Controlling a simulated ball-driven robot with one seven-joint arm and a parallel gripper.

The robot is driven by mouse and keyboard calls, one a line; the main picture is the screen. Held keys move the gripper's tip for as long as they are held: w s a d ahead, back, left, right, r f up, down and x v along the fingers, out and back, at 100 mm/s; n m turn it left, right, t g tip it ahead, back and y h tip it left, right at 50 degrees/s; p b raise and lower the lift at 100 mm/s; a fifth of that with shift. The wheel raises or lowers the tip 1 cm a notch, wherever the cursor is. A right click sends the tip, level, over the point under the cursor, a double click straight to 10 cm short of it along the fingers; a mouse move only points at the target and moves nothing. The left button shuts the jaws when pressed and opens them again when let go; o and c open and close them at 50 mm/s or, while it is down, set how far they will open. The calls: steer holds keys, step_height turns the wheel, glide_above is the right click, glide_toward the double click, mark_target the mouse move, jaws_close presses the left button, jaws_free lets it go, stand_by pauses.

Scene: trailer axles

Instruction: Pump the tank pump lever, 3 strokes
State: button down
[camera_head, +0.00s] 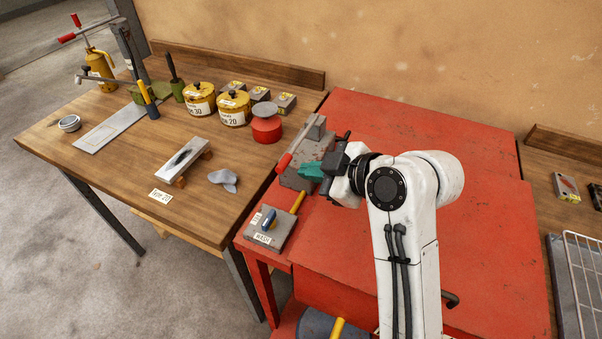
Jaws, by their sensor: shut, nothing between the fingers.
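The red tank-like cabinet (400,240) stands at the centre right. A grey block with a red-gripped lever (284,162) sits at its back left edge; the lever slants down to the left. A grey plate (262,240) with a yellow lever (298,201), a blue handle and a WASH label lies at the front left corner. I cannot tell for sure which lever is the tank pump's. My gripper (308,171) points left, its teal tip in front of the grey block and right of the red grip. It is shut and empty; whether it touches the block is unclear.
A wooden bench (120,180) at the left holds yellow tins (234,110), a red round can (266,128), a metal plate on wooden blocks (183,158) and a grey rag (224,180). A wire rack (585,270) stands at the right. The cabinet's red top is mostly clear.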

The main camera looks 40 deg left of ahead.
steer(key=shift+v, duration=2.8)
steer(key=shift+w, duration=0.1)
